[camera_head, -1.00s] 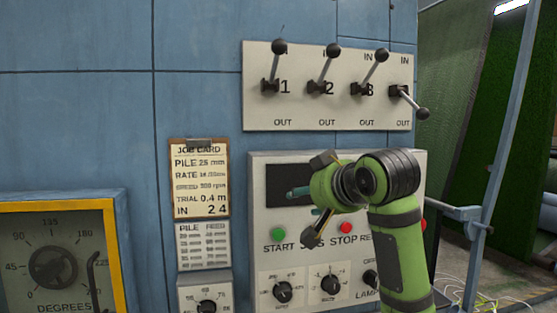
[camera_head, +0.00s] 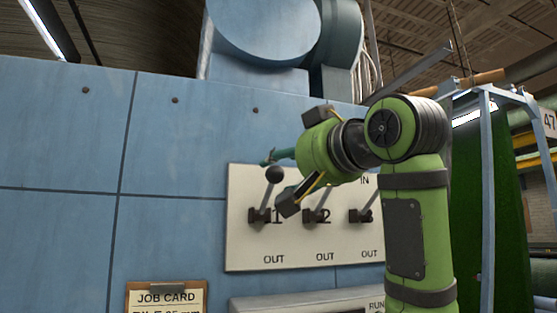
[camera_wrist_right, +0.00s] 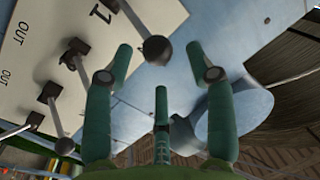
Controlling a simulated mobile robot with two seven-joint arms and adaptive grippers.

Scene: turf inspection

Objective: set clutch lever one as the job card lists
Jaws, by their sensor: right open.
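Clutch lever one (camera_head: 265,196) stands on the white lever plate (camera_head: 240,245), its dark ball knob (camera_head: 274,174) tilted up, away from the OUT mark. My right gripper (camera_head: 280,181) is open around the knob's place in the head view. In the right wrist view the knob (camera_wrist_right: 157,49) shows between the open fingertips (camera_wrist_right: 160,60); I see no clear contact. Levers two (camera_head: 317,208) and three (camera_head: 362,208) are partly behind my right arm, and lever four is hidden. The job card (camera_head: 166,298) shows only its top lines. My left gripper is not in view.
The blue machine wall (camera_head: 60,140) is clear left of the plate. A large blue drum housing (camera_head: 262,30) sits above. Green turf (camera_head: 508,225) hangs behind a blue frame post (camera_head: 487,200) at the right. Lever two's knob (camera_wrist_right: 65,147) lies near my fingers in the wrist view.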

